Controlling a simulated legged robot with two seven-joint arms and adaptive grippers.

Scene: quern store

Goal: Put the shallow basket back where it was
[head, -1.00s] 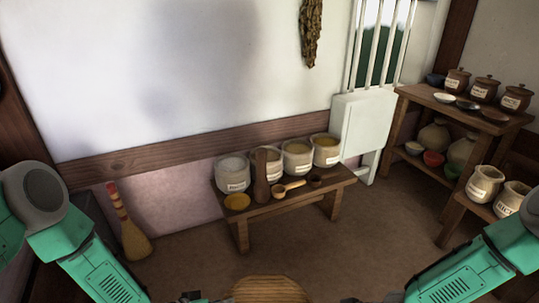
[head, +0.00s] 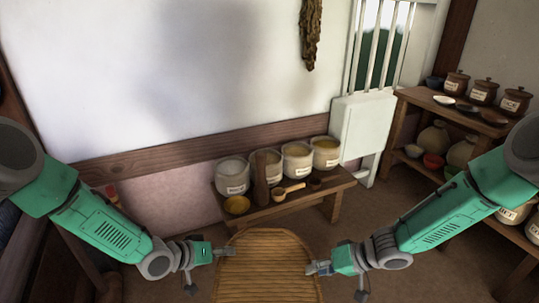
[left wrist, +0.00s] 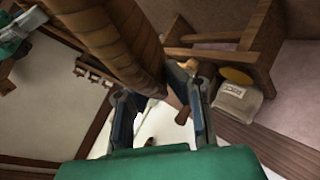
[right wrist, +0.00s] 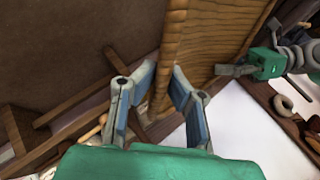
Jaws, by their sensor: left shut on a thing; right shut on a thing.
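The shallow basket (head: 268,268), round and woven in tan strips, is at the bottom centre of the head view, its lower part cut off by the frame. My left gripper (head: 226,252) is shut on its left rim and my right gripper (head: 317,268) on its right rim. In the left wrist view the coiled basket rim (left wrist: 112,45) runs between the fingers (left wrist: 165,105). In the right wrist view the basket's ribbed face (right wrist: 215,45) and rim lie between the fingers (right wrist: 155,95). The basket is held up in front of the low bench.
A shelf (head: 400,115) with pots stands at right. The white wall above the bench has bare room.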

